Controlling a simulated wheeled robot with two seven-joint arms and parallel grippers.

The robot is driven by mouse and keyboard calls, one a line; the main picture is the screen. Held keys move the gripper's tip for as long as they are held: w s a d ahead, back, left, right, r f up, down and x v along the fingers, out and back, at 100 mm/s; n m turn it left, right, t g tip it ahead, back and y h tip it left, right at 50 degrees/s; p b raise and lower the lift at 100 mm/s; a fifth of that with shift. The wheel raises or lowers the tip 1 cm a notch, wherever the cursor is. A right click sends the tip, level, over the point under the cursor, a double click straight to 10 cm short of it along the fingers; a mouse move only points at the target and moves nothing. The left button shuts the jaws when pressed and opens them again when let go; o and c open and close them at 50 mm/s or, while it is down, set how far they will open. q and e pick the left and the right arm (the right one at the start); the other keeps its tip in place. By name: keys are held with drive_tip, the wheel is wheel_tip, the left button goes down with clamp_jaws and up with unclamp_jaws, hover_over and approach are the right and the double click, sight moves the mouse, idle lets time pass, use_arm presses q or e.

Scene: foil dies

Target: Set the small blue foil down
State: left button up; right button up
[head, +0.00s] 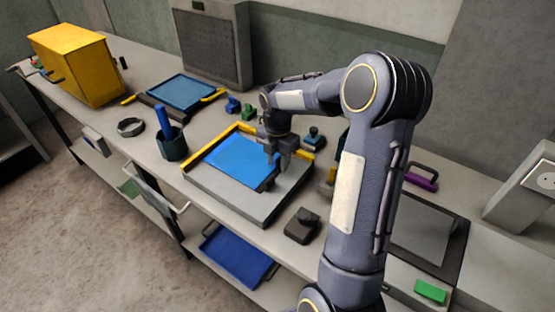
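A small dark piece (266,186) shows at the foil's right corner, just under the fingers. Whether the fingers are closed on the foil or on this piece is too small to tell. Another blue foil (185,92) lies in a dark tray with yellow handles farther back. My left gripper is out of view.
A dark block (302,225) sits in front of the plate's right side. A grey panel box (208,45) stands behind.

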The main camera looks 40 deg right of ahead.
wheel_tip(320, 180, up, 11)
drive_tip(key=s+a+r+m+t+y, duration=0.2)
drive_tip(key=s+a+r+m+t, duration=0.15)
drive_tip(key=s+a+m, duration=0.65)
drive_tip(key=s+a+f+m+t+y, duration=0.1)
drive_tip(key=s+a+f+m+t, duration=0.1)
drive_tip(key=s+a+f+m, duration=0.3)
drive_tip(key=s+a+m, duration=0.3)
drive_tip(key=s+m, duration=0.3)
drive_tip(key=m, duration=0.2)
drive_tip(key=shift+s+y, duration=0.2)
drive_tip(key=shift+y, duration=0.2)
